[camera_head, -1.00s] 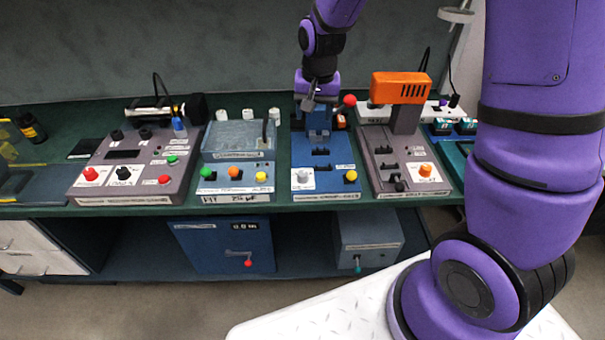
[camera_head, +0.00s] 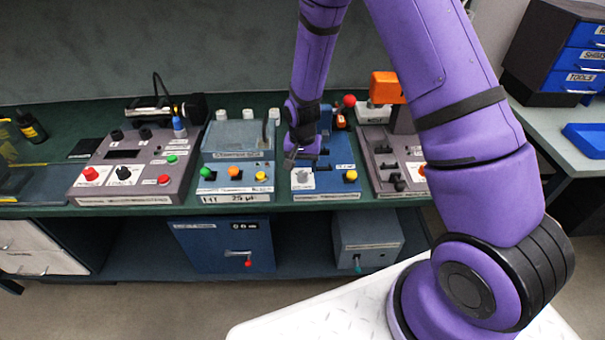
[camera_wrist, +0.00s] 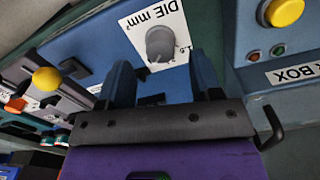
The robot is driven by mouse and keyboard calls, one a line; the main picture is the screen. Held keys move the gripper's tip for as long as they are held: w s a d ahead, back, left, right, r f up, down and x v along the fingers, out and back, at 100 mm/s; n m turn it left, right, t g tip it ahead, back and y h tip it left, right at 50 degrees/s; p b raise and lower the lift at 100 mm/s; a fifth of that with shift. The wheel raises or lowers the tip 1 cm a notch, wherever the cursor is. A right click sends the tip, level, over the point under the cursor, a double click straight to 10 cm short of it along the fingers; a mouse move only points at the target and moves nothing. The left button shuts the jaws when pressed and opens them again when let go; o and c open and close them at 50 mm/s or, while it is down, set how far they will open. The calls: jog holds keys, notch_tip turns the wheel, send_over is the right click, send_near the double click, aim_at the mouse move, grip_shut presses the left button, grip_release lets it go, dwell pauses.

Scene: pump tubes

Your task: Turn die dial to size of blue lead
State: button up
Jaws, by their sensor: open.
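The die dial is a grey knob (camera_wrist: 160,44) on a white plate marked "DIE mm²" (camera_wrist: 136,25) in the wrist view. In the head view the knob (camera_head: 303,176) is at the front left of the blue press unit (camera_head: 325,186). My gripper (camera_wrist: 166,80) is open and empty, its two blue fingers pointing toward the dial. The knob lies ahead of the gap between the fingertips; they look apart from it. In the head view my gripper (camera_head: 300,155) is just above and behind the dial. I cannot pick out a blue lead.
A yellow button (camera_head: 350,176) sits right of the dial. The grey-blue unit (camera_head: 236,184) with coloured buttons stands to the left. The brown unit (camera_head: 384,165) with an orange head (camera_head: 386,88) stands to the right, partly hidden by my arm.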

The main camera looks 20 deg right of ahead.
aim_at(303, 173)
jog(key=shift+f, duration=2.1)
jog(key=c, duration=0.9)
